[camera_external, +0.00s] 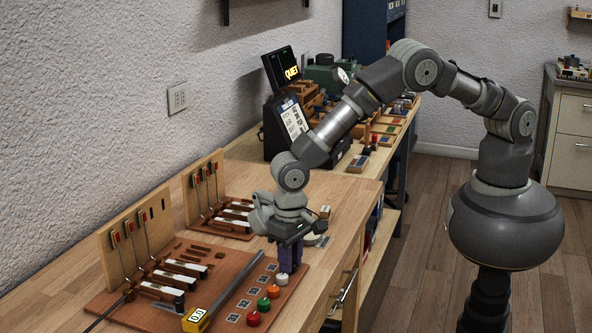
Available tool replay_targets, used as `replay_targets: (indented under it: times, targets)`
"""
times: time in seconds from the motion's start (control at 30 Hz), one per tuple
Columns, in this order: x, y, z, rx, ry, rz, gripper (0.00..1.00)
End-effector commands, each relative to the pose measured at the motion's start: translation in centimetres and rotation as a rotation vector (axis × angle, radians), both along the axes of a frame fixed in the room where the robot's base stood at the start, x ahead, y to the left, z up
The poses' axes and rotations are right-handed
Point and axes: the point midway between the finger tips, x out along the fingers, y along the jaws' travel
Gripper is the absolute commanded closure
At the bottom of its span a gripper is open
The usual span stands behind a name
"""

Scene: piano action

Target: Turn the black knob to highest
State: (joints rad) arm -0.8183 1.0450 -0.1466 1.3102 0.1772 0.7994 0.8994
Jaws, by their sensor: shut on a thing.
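My gripper (288,268) points down at the far end of a row of knobs on the brown board (225,262). Its dark fingers are shut on a knob at that end. This is taken to be the black knob, but the fingers hide it, so its colour and turn angle cannot be told. A white knob (282,279), an orange knob (273,291), a green knob (263,304) and a red knob (253,319) run from the gripper toward the front. Small printed labels lie to the left of the knobs.
A yellow gauge (195,320) reading 0.0 sits at the front end of a long grey bar (228,292). Piano action models with upright wooden backs (134,240) stand at left. A roll of tape (312,239) and a small box (325,211) lie behind the gripper. Screens stand farther back.

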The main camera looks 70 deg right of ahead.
Motion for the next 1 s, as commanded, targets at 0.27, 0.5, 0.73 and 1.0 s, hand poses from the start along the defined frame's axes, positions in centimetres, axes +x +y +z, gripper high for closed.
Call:
replay_targets:
  times: [0.27,0.5,0.73,1.0]
  targets:
    - [0.1,0.1,0.1,0.003,-0.003,0.001,0.62]
    - [0.1,0.0,0.2,0.002,-0.002,0.001,0.62]
    - [0.1,0.1,3.9,0.003,-0.004,0.001,0.62]
    - [0.1,0.1,7.6,0.002,-0.003,0.001,0.62]
